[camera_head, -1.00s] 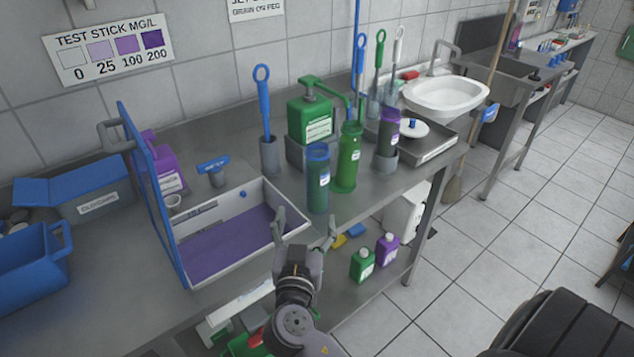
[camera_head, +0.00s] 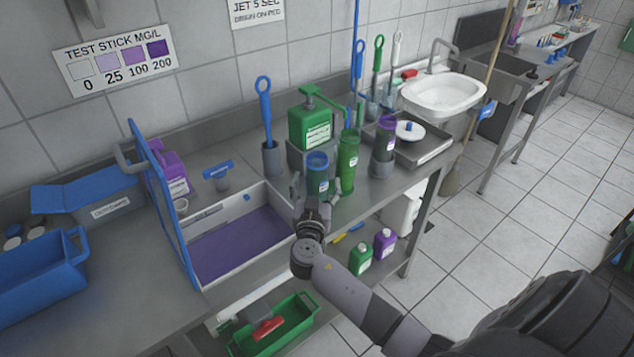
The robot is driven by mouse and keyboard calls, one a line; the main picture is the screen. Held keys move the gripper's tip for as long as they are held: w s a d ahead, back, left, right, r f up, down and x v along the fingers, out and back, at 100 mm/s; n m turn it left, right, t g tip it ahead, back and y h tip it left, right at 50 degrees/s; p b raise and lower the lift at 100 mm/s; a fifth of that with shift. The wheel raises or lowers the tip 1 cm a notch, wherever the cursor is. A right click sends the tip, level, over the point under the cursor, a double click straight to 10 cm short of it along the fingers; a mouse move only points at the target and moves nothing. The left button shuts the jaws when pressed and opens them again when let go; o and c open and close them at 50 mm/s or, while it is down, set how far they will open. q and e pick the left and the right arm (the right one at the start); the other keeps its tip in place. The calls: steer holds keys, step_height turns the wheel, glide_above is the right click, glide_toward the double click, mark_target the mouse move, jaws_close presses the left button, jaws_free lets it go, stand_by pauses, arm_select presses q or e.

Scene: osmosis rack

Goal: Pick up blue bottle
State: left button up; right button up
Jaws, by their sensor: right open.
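The blue bottle (camera_head: 317,170), dark teal with a blue top and a white label, stands upright on the steel counter. My right gripper (camera_head: 314,190) is open in front of it, its fingers pointing toward the bottle and hiding its lower part. From this view I cannot tell whether the fingers are on either side of the bottle or touching it. My left gripper is not in view.
A green bottle (camera_head: 348,160) stands close on the right, with a purple-topped bottle (camera_head: 385,138) beyond. A green pump dispenser (camera_head: 310,128) is behind. The white tray with a purple bottom (camera_head: 238,246) lies left, beside a blue-framed panel (camera_head: 160,200).

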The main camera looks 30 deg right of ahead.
steer(key=shift+x, duration=0.85)
steer(key=shift+a, duration=0.1)
steer(key=shift+c, duration=0.2)
steer(key=c, duration=1.2)
